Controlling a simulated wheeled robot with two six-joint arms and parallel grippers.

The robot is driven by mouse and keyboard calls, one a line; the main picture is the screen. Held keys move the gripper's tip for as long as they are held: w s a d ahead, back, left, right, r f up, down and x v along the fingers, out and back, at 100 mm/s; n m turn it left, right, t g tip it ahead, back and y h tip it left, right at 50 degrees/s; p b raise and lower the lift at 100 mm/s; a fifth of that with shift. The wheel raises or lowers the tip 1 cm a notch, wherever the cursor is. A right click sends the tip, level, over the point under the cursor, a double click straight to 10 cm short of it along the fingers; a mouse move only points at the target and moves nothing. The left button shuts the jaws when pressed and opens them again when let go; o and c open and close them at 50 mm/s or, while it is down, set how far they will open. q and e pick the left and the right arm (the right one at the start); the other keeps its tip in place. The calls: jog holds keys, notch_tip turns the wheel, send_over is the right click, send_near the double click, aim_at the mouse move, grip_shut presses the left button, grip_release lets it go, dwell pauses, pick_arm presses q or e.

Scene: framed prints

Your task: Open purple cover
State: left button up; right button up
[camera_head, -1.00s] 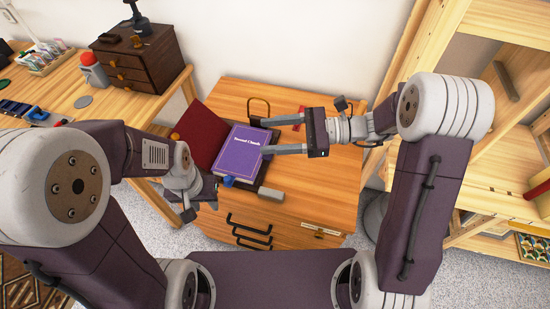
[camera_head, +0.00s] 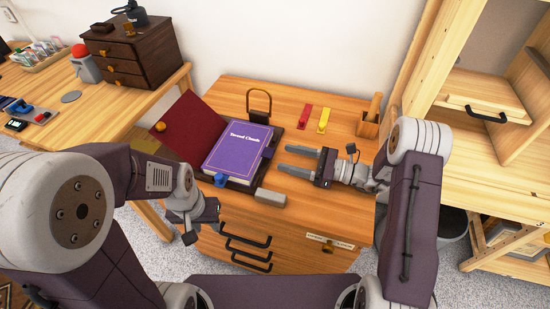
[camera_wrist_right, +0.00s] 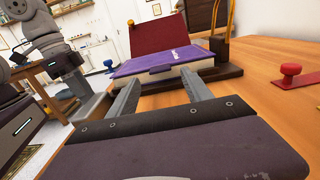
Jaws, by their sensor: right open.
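The purple book (camera_head: 238,148) with white title lettering lies shut on a dark tray (camera_head: 243,187) on the wooden cabinet top. A dark red panel (camera_head: 192,128) rises at its left. In the right wrist view the purple cover (camera_wrist_right: 160,62) lies flat over pale pages, ahead of the fingers. My left gripper (camera_head: 192,232) hangs in front of the cabinet's left side; its jaws are unclear.
A grey block (camera_head: 270,197) lies in front of the tray. A metal loop (camera_head: 259,101) stands behind the book. Red (camera_head: 304,117) and yellow (camera_head: 324,120) pieces and a wooden holder (camera_head: 369,122) stand further right. The cabinet's right front top is clear.

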jog(key=x, duration=0.5)
jog(key=shift+w+r, duration=0.1)
jog(key=shift+a, duration=0.1)
grip_shut()
dwell(1.1)
